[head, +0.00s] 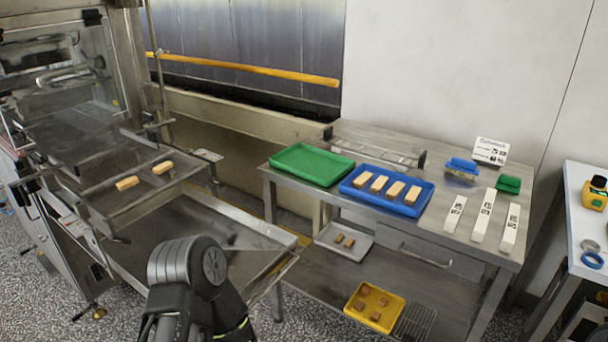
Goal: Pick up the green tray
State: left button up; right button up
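The green tray (312,164) lies flat and looks empty. It sits at the left end of the steel table (438,232), just left of a blue tray. A dark arm link of mine stands at the bottom of the head view, well left of and nearer than the green tray. Neither of my grippers can be made out in the head view. Nothing touches the green tray from above.
The blue tray (426,206) holds several tan bars, close beside the green tray. Labelled white strips (481,216) and a blue brush (462,165) lie further right. A yellow tray (374,306) sits on the lower shelf. The steel machine (120,184) stands left.

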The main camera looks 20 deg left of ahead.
aim_at(323, 168)
jog(key=i+l, duration=0.8)
